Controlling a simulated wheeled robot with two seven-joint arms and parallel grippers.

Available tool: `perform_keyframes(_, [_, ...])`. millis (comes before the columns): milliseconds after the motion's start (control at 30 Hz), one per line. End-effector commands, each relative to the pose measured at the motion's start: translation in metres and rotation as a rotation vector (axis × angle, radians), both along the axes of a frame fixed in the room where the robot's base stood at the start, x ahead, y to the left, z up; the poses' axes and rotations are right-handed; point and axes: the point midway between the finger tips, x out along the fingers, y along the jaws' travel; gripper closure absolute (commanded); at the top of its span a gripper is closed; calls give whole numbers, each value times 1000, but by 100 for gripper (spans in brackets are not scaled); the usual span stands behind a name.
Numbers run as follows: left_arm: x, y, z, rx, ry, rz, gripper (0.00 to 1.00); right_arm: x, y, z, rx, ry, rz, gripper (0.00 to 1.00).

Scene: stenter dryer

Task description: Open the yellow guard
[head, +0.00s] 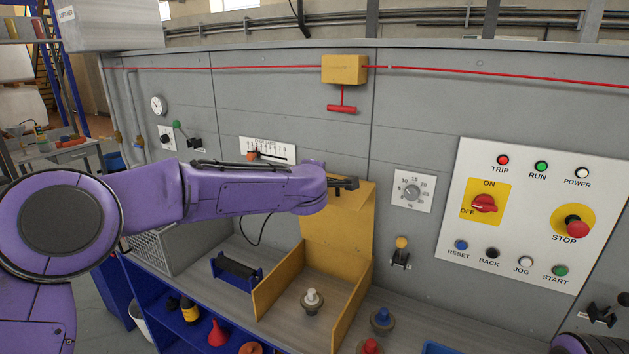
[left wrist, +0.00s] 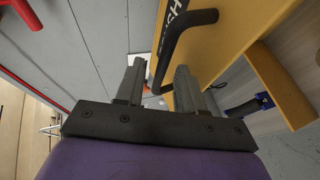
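The yellow guard (head: 338,228) has its front panel standing upright against the grey machine wall, with two low yellow side walls below it. The space between the side walls is uncovered and holds a white-topped knob (head: 312,298). My left gripper (head: 345,184) is at the top edge of the upright panel. In the left wrist view, the guard's black handle (left wrist: 182,42) reaches down between the two fingertips (left wrist: 158,85). The fingers are apart, with gaps beside the handle. A small part of my right arm shows at the bottom right; its gripper is out of view.
The white control panel (head: 520,215) is at right, with a STOP button (head: 576,226). A red pull cord (head: 470,72) runs along the top. A black roller on a blue stand (head: 236,269) is left of the guard. Blue and red knobs stand at its right.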

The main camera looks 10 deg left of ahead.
Motion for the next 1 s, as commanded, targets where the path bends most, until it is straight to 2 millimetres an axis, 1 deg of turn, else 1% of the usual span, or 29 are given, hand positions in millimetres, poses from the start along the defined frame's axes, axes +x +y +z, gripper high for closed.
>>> perform_keyframes(233, [0,-2,-1,-1,1,-3,62,0,0,0,0,0,0,57])
perform_keyframes(333, [-6,-3,0,-2,0,-3,62,0,0,-5,0,0,0,57])
perform_keyframes(433, [-23,-5,4,-3,-2,-3,62,0,0,-16,0,0,0,57])
perform_keyframes(533, [-47,-8,12,-4,-3,-4,62,0,0,-27,0,0,0,57])
perform_keyframes(600, [-63,-10,18,-3,-3,-4,62,0,0,-33,0,0,0,57])
perform_keyframes(700, [-82,-12,25,-3,-3,-3,62,0,0,-39,0,0,0,57])
perform_keyframes(833, [-96,-14,31,-3,-1,-2,62,0,0,-42,0,0,0,57])
perform_keyframes(1000, [-100,-15,34,-2,0,-2,62,0,0,-41,0,0,0,57])
